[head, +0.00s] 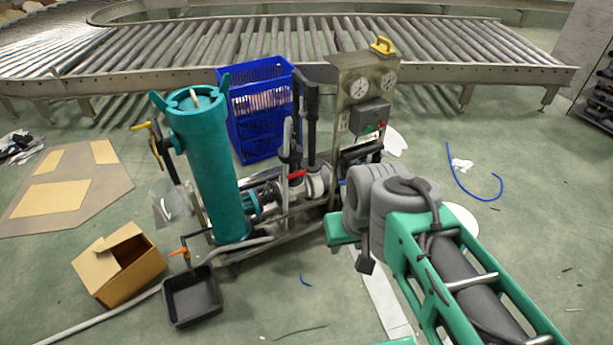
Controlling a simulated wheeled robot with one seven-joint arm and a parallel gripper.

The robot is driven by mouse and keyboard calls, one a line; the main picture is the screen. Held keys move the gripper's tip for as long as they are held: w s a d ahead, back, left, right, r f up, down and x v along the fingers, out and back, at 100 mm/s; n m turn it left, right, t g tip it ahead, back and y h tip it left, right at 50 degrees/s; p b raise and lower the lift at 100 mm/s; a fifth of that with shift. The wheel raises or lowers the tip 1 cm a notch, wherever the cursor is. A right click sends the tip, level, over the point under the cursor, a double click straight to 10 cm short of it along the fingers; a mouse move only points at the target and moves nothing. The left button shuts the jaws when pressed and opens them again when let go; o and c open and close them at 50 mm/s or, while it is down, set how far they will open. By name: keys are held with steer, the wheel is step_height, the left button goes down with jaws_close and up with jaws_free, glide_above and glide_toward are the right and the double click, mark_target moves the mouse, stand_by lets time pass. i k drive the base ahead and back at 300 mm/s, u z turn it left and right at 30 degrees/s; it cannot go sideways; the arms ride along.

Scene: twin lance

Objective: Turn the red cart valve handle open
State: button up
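The cart valve's red handle (297,174) is a small red lever on the grey pipework, in the middle of the cart (275,240). It lies nearly level, beside dark upright pipes. My arm reaches in from the lower right, and its grey wrist is in front of the cart's right end. A dark block at my arm's end, perhaps part of my gripper (366,264), hangs below the wrist, right of the red handle and apart from it. The fingers cannot be made out, so whether they are open or shut is unclear.
A teal cylinder (212,170) stands at the cart's left, with a yellow lever (141,126) and an orange-red lever (179,252) near it. A gauge panel (362,85) rises at the right. A blue crate (258,105) stands behind. A black tray (192,297) and open box (118,265) lie in front.

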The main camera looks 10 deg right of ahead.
mark_target(295, 174)
steer(key=z, duration=0.95)
steer(key=i, duration=1.6)
steer(key=u, duration=3.15)
